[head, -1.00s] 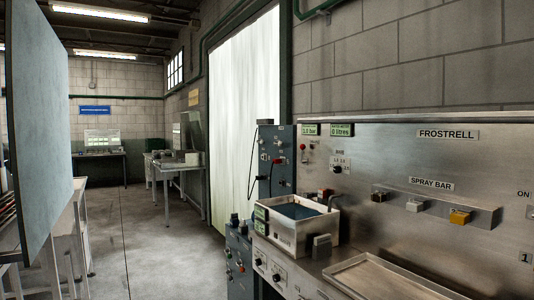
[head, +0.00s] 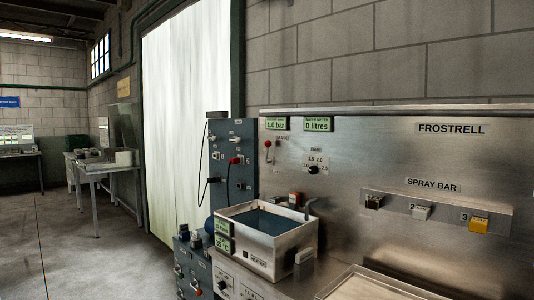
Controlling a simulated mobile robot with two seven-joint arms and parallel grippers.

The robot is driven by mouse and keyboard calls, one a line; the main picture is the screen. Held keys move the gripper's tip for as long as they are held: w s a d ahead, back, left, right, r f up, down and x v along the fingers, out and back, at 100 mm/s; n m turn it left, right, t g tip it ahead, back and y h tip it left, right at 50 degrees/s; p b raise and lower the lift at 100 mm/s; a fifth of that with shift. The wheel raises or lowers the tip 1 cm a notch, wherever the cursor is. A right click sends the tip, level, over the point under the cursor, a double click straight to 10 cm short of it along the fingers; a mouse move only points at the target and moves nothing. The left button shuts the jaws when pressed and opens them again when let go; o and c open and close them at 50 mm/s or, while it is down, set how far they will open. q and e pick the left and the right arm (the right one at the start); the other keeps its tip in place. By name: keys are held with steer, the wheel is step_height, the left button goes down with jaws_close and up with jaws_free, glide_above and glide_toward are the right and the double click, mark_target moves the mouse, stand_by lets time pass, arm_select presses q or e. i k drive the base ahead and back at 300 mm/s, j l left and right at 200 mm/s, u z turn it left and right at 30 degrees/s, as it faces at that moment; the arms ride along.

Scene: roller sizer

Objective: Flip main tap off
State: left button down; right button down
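No part carries a label that I can clearly read as the main tap. A small red-knobbed lever (head: 268,144) stands on the steel panel below the 1.0 bar display (head: 276,124), beside a label too small to read surely. The water meter display (head: 317,124) to its right reads 0 litres. A black selector knob (head: 312,170) sits below that. Neither of my grippers is in view.
The steel FROSTRELL panel (head: 375,150) has a spray bar shelf with black, white and yellow (head: 479,225) blocks. A steel basin (head: 264,239) and a tray (head: 375,285) stand in front. A blue-grey cabinet (head: 241,178) is behind the basin. Open floor (head: 90,255) lies left.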

mark_target(268, 144)
steer(key=i+j+z, duration=0.1)
steer(key=i+j, duration=0.35)
steer(key=i, duration=0.15)
steer(key=i+j, duration=0.55)
steer(key=i+j+z, duration=0.1)
steer(key=i+j, duration=0.3)
steer(key=i+j+z, duration=0.15)
steer(key=i+j, duration=0.2)
steer(key=j, duration=0.2)
steer(key=i+j, duration=0.1)
steer(key=j, duration=0.9)
steer(key=i+j+z, duration=0.1)
steer(key=j, duration=0.45)
steer(key=i, duration=0.05)
